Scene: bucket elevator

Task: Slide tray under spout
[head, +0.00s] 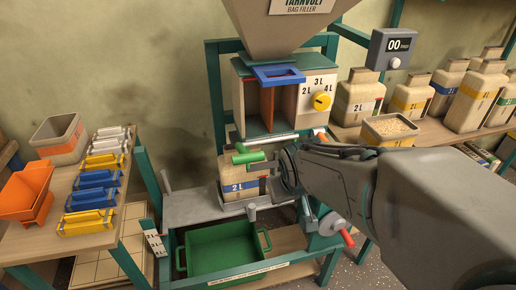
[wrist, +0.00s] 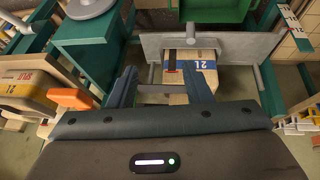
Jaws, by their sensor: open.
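A green tray (head: 222,247) with side handles sits low in the frame, below the grey shelf (head: 190,208). Part of it also shows at the top of the wrist view (wrist: 212,10). A tan bag marked 2L (head: 238,188) stands upright under the filler's spout area. In the wrist view the 2L bag (wrist: 200,66) lies beyond my fingertips. My gripper (wrist: 159,72) is open, its fingers apart with nothing clearly held between them. In the head view my gripper (head: 284,172) is beside the bag's right side, partly hidden by my wrist.
A green-handled lever (head: 249,156) crosses in front of the bag. A red-tipped crank (head: 333,227) is at the lower right. Filled bags (head: 358,97) line the right shelf.

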